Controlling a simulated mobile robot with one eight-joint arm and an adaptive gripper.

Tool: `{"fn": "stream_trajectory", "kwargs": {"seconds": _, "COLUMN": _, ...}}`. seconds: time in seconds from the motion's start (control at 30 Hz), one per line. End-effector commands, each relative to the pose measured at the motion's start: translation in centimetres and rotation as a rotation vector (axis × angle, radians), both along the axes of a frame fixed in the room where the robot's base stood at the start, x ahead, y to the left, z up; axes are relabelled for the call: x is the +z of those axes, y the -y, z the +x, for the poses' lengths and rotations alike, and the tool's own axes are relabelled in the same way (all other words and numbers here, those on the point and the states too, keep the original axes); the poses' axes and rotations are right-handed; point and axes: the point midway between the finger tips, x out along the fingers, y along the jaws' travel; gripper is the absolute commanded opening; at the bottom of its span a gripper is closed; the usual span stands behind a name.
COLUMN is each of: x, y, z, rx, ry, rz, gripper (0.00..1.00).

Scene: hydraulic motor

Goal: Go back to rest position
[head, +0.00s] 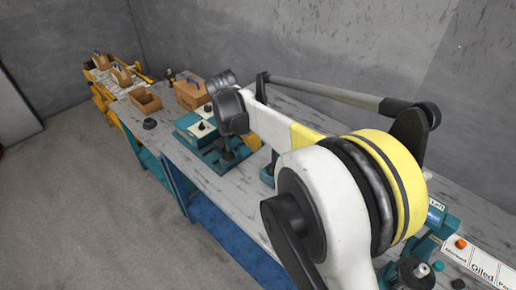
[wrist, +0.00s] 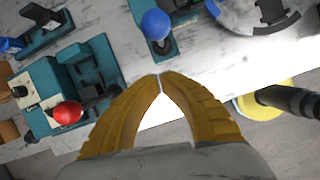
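My gripper (wrist: 160,78) shows in the wrist view with its two yellow fingers curved together and their tips meeting. Nothing shows clamped between the tips. It hangs above the grey worktable (wrist: 205,62), apart from the fixtures there. In the head view my white and yellow arm stretches over the table and hides much of its middle and right part. I cannot make out the gripper clearly there.
A teal fixture with a red knob (wrist: 67,112) lies left of my fingers, and one with a blue ball (wrist: 155,24) lies beyond them. Wooden boxes (head: 146,100) stand on the table's far end. A teal station with an orange button (head: 460,243) is at lower right. Floor (head: 85,200) at left is clear.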

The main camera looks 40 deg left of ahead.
Motion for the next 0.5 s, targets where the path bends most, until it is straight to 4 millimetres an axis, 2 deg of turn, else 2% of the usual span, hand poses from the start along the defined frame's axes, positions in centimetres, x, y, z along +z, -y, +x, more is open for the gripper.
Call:
{"fn": "stream_trajectory", "kwargs": {"seconds": 0.03, "x": 1.4, "y": -0.1, "z": -0.3, "rx": 0.001, "ry": 0.0, "rz": 0.0, "gripper": 0.0}}
{"fn": "stream_trajectory", "kwargs": {"seconds": 0.2, "x": 4.0, "y": -0.3, "z": -1.0, "rx": 0.001, "ry": 0.0, "rz": -0.001, "gripper": 0.0}}
{"fn": "stream_trajectory", "kwargs": {"seconds": 0.33, "x": 4.9, "y": -0.3, "z": -1.3, "rx": 0.0, "ry": 0.0, "rz": -0.001, "gripper": 0.0}}
{"fn": "stream_trajectory", "kwargs": {"seconds": 0.5, "x": 5.1, "y": -0.3, "z": -1.4, "rx": 0.0, "ry": 0.0, "rz": -0.001, "gripper": 0.0}}
